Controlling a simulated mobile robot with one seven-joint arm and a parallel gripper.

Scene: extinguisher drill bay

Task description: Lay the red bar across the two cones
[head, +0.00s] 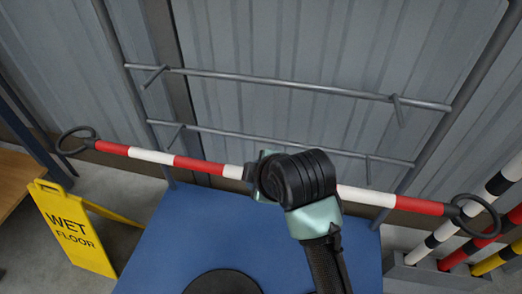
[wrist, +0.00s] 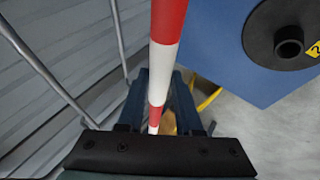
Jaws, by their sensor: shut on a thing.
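A long red and white striped bar (head: 198,165) with a black ring at each end spans the head view, roughly level and tilting down to the right. My gripper (head: 252,173) is shut on it near its middle; the wrist and arm hide part of the bar. In the wrist view the bar (wrist: 165,55) runs between the two dark fingers of my gripper (wrist: 160,102). I see no cones in either view.
A grey metal rack (head: 270,82) with pegs stands against the corrugated wall, behind the bar. A blue surface (head: 185,235) bearing a black disc (head: 215,285) lies below. A yellow wet-floor sign (head: 72,228) stands left; a bin (head: 415,275) of striped poles stands right.

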